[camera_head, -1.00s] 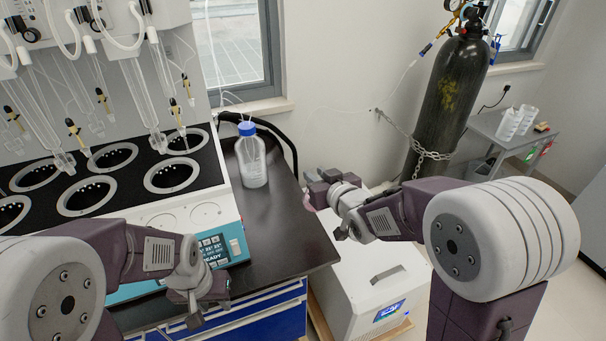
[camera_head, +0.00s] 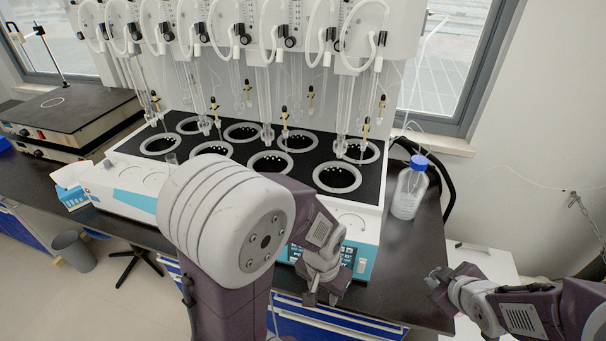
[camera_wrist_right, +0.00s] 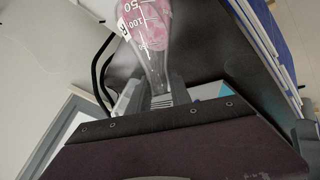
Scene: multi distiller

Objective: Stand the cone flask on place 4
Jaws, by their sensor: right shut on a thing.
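The cone flask (camera_wrist_right: 152,35) shows in the right wrist view, clear glass with white volume marks and pink contents. My right gripper (camera_wrist_right: 160,98) is shut on its narrow neck. I cannot read place numbers.
A blue-capped bottle (camera_head: 408,190) stands on the dark counter right of the distiller. A small clear glass vessel (camera_head: 172,160) is at the distiller's left front. Glass tubes hang over the wells. A grey bin (camera_head: 75,251) stands on the floor. Counter (camera_head: 415,262) in front of the bottle is bare.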

